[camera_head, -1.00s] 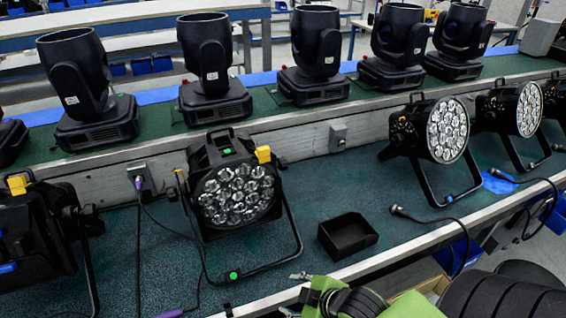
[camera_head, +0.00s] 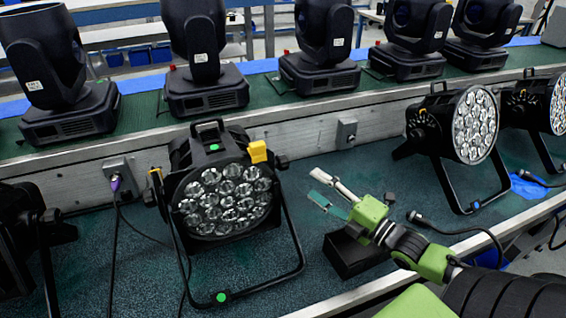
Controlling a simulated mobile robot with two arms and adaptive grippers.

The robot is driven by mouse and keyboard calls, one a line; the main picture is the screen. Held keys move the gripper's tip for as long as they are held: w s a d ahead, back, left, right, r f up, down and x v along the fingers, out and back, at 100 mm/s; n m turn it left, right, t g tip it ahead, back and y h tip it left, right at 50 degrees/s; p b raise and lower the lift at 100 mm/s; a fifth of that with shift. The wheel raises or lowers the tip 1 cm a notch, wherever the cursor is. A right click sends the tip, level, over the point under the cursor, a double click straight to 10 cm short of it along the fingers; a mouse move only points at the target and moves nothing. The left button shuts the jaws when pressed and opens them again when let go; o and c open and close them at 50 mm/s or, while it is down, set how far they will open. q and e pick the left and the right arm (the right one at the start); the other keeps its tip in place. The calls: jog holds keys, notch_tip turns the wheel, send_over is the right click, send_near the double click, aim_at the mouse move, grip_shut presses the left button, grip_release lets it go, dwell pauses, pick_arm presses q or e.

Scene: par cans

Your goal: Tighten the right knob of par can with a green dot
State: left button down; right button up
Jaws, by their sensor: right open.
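The par can with a green dot (camera_head: 222,200) stands upright on the lower bench, its lens face turned toward me. One green dot (camera_head: 222,297) is on its floor bracket and another (camera_head: 214,147) is on its top. Its right knob (camera_head: 258,152) is yellow, at the upper right of the housing. A second yellow knob (camera_head: 154,180) shows partly at its left side. My right gripper (camera_head: 317,185) is open and empty, to the right of the par can and apart from it, its fingers pointing left toward it. My left gripper is not in view.
A black open box (camera_head: 345,255) sits on the bench beneath my right arm. Other par cans (camera_head: 460,128) stand to the right and one at the left edge. Moving-head lights (camera_head: 320,50) line the raised shelf behind. A cable plug (camera_head: 418,217) lies right of my gripper.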

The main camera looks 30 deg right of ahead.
aim_at(288, 167)
jog(key=x, duration=1.3)
jog(key=shift+a, duration=0.25)
jog(key=shift+r, duration=0.1)
jog(key=c, duration=1.1)
